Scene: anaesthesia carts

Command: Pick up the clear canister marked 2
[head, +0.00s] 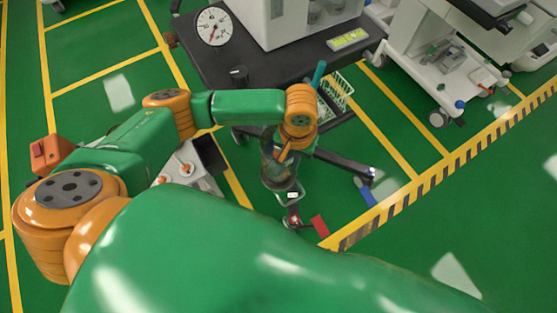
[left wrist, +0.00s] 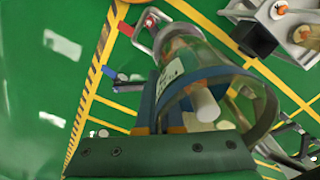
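A clear canister (head: 277,168) shows below the dark cart's corner in the head view, partly covered by my left wrist. In the left wrist view the canister (left wrist: 212,48) fills the middle, tilted, with a blue band, a white label and a white tube stub. The label's mark is too small to read. My left gripper (head: 284,152) is right at the canister. In the left wrist view a dark finger of the left gripper (left wrist: 155,100) lies close along the canister's side. The other finger is not clear, so its grip cannot be told. My right gripper is out of view.
A dark cart top (head: 205,65) carries a dial gauge (head: 213,26) and a white machine. A white cart (head: 440,70) stands at right. Green floor is free at lower right, beyond a striped line.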

